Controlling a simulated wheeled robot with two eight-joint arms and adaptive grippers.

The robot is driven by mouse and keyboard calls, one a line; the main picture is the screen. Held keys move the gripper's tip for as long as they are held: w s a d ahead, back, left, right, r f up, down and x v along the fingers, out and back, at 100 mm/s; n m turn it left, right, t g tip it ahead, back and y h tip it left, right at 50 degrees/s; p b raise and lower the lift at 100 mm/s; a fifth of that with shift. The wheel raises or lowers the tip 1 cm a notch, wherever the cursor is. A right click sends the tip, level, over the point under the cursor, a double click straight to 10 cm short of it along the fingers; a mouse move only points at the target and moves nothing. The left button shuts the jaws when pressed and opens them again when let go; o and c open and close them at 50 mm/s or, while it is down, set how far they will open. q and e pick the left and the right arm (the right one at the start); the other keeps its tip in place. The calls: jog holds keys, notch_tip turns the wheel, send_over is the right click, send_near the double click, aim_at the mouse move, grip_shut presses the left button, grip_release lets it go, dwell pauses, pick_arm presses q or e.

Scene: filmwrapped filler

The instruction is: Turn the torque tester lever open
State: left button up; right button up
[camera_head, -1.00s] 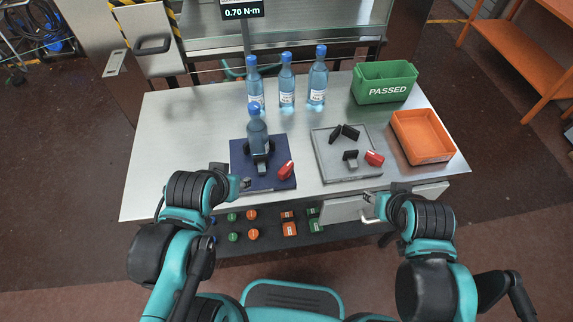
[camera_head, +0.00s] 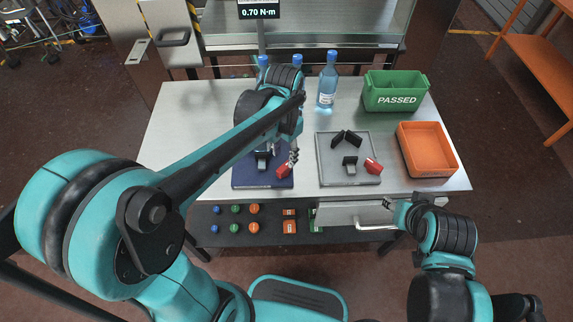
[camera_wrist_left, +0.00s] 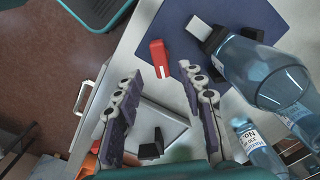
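The torque tester is a dark blue plate (camera_head: 240,180) with a red lever (camera_head: 283,171) at its right front; the lever also shows in the left wrist view (camera_wrist_left: 159,58). A blue bottle (camera_wrist_left: 270,75) stands at the blue plate's clamp, mostly hidden by my left arm in the head view. My left gripper (camera_head: 294,155) is just above the red lever. In the left wrist view its fingers (camera_wrist_left: 160,72) are spread, with the lever just beyond their tips and between them. My right gripper (camera_head: 392,207) hangs near the table's front edge, away from both plates; its opening is too small to judge.
A grey plate (camera_head: 330,172) with black jaws and its own red lever (camera_head: 373,165) sits to the right. Several bottles (camera_head: 327,80) stand behind. A green PASSED bin (camera_head: 397,100) and an orange tray (camera_head: 427,172) are at the right. A display (camera_head: 258,13) reads 0.70 N·m.

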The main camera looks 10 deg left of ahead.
aim_at(285, 166)
pick_arm(q)
notch_tip(285, 166, down, 6)
jog(key=shift+b, duration=1.05)
grip_shut()
